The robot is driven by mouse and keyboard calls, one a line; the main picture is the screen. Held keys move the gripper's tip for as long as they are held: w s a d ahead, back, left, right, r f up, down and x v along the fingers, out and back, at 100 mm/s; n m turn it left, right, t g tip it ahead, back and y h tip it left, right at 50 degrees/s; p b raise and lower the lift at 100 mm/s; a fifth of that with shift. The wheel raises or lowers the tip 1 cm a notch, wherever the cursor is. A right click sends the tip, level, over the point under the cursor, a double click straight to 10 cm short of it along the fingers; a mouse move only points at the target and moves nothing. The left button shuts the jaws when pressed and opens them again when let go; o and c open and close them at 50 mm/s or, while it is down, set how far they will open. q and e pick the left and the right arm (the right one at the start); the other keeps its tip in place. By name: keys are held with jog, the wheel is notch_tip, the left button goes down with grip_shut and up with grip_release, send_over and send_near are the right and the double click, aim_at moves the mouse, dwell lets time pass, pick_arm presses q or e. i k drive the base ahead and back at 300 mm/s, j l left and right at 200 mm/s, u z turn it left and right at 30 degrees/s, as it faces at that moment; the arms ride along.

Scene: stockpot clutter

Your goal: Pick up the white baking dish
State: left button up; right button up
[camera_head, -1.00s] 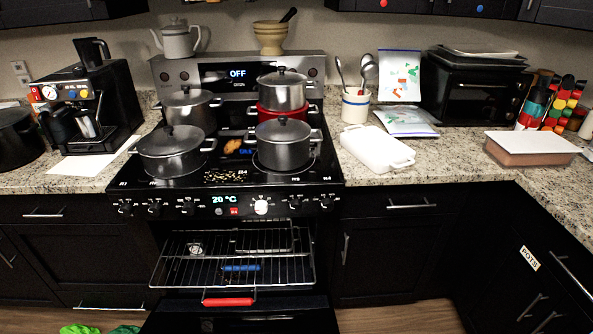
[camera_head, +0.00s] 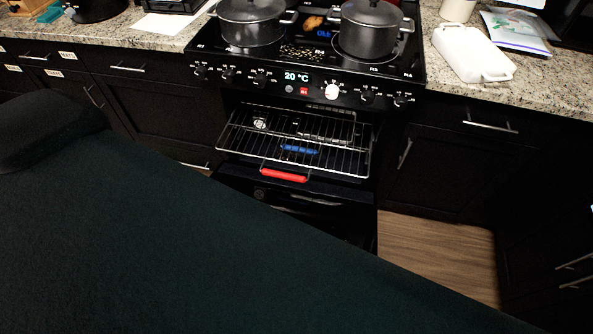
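The white baking dish (camera_head: 474,54) sits on the speckled granite counter (camera_head: 545,84) just right of the stove, in the upper right of the head view. It is a long white rectangle with a handle loop at its near end, lying at a slant close to the counter's front edge. Nothing touches it from above. Neither of my grippers can be seen in this view.
Two lidded pots, the left one (camera_head: 251,24) and the right one (camera_head: 370,30), stand on the stove. The oven is open with its rack (camera_head: 295,140) pulled out. A plastic bag (camera_head: 517,30) lies right of the dish. A large dark shape hides the lower left.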

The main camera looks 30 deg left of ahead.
aim_at(474, 58)
jog(key=i+l, duration=0.75)
jog(key=l, duration=0.3)
jog(key=i+l, duration=0.4)
jog(key=l, duration=0.1)
